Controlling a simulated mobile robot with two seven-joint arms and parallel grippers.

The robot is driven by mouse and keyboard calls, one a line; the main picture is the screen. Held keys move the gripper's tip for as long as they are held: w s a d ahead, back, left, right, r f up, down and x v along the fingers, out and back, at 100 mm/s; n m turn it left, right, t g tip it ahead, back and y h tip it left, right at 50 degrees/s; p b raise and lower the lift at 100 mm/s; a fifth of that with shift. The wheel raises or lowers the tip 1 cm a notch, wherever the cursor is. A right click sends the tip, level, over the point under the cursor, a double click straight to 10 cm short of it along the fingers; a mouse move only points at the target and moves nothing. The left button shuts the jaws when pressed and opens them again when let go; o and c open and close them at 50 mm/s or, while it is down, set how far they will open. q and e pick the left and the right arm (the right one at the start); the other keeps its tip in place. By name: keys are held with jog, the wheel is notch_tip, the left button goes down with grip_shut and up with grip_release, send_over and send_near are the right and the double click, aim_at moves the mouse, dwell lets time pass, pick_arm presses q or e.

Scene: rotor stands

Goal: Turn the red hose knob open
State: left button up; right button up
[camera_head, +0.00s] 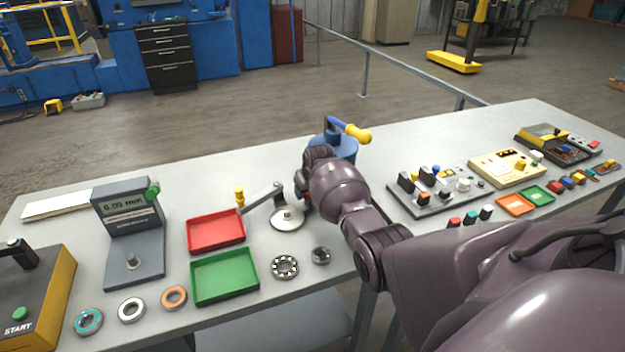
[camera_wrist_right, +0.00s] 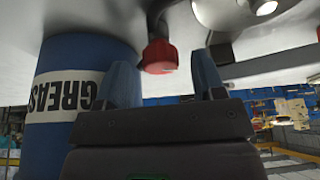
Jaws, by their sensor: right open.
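The red hose knob (camera_wrist_right: 160,56) shows in the right wrist view on the end of a dark hose or stem, beside a round metal plate. My right gripper (camera_wrist_right: 161,64) is open, with one finger on each side of the knob in the picture. A gap shows between the knob and each finger, and I cannot tell how deep it sits between them. In the head view, my right gripper (camera_head: 307,187) is low over the table, between the metal disc with a lever (camera_head: 288,217) and the blue grease can (camera_head: 347,150). My arm hides most of the knob there. My left gripper is out of view.
The grease can (camera_wrist_right: 75,95), with a yellow-handled pump, stands close beside my right gripper. Red (camera_head: 216,230) and green (camera_head: 224,276) trays, a gauge stand (camera_head: 130,235) and several rings lie to the left. Control panels (camera_head: 437,190) stand to the right.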

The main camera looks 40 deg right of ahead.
jog(key=v, duration=0.9)
jog(key=shift+s+r, duration=0.2)
jog(key=shift+r, duration=0.2)
